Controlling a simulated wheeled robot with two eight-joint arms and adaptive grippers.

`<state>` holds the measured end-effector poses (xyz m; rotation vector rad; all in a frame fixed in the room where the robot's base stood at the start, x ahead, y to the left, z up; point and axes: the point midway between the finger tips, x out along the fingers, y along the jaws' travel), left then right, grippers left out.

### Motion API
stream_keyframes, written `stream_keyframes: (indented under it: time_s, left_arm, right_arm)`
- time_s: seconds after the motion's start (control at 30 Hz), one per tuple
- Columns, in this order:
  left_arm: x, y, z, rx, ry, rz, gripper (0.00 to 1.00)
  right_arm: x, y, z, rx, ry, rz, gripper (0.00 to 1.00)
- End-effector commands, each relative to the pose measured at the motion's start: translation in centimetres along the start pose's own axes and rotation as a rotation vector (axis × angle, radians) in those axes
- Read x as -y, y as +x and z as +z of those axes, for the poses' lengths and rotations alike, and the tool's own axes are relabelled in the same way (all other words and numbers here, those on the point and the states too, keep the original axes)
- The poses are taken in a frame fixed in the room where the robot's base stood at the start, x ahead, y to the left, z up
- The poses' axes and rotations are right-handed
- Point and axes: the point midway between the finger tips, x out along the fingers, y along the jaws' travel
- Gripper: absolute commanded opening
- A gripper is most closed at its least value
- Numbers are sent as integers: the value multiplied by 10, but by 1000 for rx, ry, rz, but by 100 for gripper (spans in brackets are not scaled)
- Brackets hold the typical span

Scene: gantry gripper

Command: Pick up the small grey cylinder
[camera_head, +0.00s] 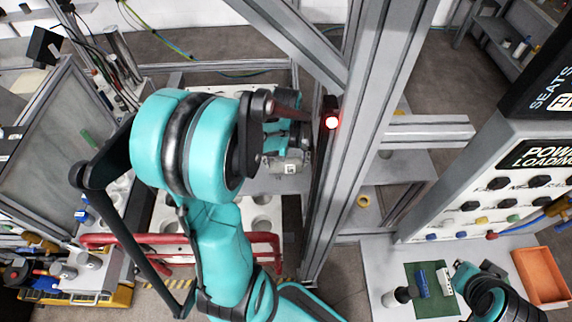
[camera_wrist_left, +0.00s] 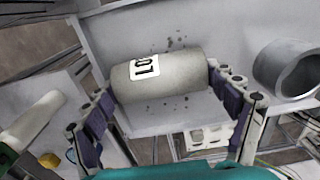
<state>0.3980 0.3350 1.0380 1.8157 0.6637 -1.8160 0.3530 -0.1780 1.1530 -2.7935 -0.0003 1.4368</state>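The small grey cylinder (camera_wrist_left: 180,78) lies sideways in the left wrist view, with a white label reading L01. The two fingers of my left gripper (camera_wrist_left: 162,92) are at its two ends and appear to touch them, shut on it. In the head view the cylinder (camera_head: 291,164) shows below my left gripper (camera_head: 283,140), partly covered by it. A grey speckled panel (camera_wrist_left: 150,122) is behind the cylinder; I cannot tell the gap between them. Part of my right arm's end (camera_head: 470,276) shows at the lower right; its fingers are not clear.
A grey metal post (camera_head: 372,120) with a red light (camera_head: 332,122) stands close to the right of my left gripper. A hollow grey tube (camera_wrist_left: 287,68) is right of the cylinder. A red rail (camera_head: 150,240), a control panel (camera_head: 500,190) and an orange tray (camera_head: 540,275) are around.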

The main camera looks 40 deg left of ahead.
Motion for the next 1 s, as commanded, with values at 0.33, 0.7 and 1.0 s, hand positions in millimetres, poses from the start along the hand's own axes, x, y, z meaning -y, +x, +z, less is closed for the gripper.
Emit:
stream_keyframes:
  time_s: [0.33, 0.7, 1.0]
  left_arm:
    - [0, -8, 0, 0, 0, 1, 38]
    - [0, -78, 0, 0, 0, 0, 38]
    - [0, -101, 0, 0, 0, 0, 38]
  right_arm:
    - [0, -2, -1, 0, 0, 0, 0]
    - [0, -17, -12, 0, 0, 0, 0]
    - [0, -20, -14, 0, 0, 0, 0]
